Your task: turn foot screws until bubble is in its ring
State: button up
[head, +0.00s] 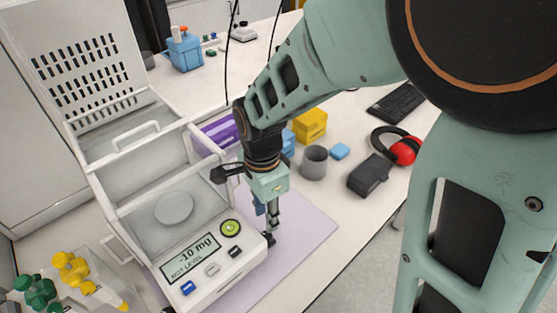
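The white balance (221,275) stands on the bench at left, with a clear draft shield and a round pan (174,208). Its display (190,259) reads "-10 mg" and "NOT LEVEL". The round green bubble level (230,227) is on the balance's front top. It has a dark ring mark, but the bubble's exact place is too small to tell. My gripper (268,237) points down beside the balance's right front side, fingertips low near the mat. Whether it is open or shut, or touches a foot screw, I cannot tell. The foot screws are not clearly visible.
A pale purple mat (312,228) lies under and right of the balance. A grey cup (314,162), yellow box (310,125), dark block (369,176) and red-black earmuffs (404,150) lie at right. The mat's right part is clear.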

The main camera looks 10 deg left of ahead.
aim_at(267, 235)
notch_tip(267, 235, down, 8)
jog(key=shift+r, duration=0.1)
dwell(0.4)
grip_shut()
jog(key=shift+n+b, duration=0.5)
jog(key=shift+n, duration=1.8)
grip_release()
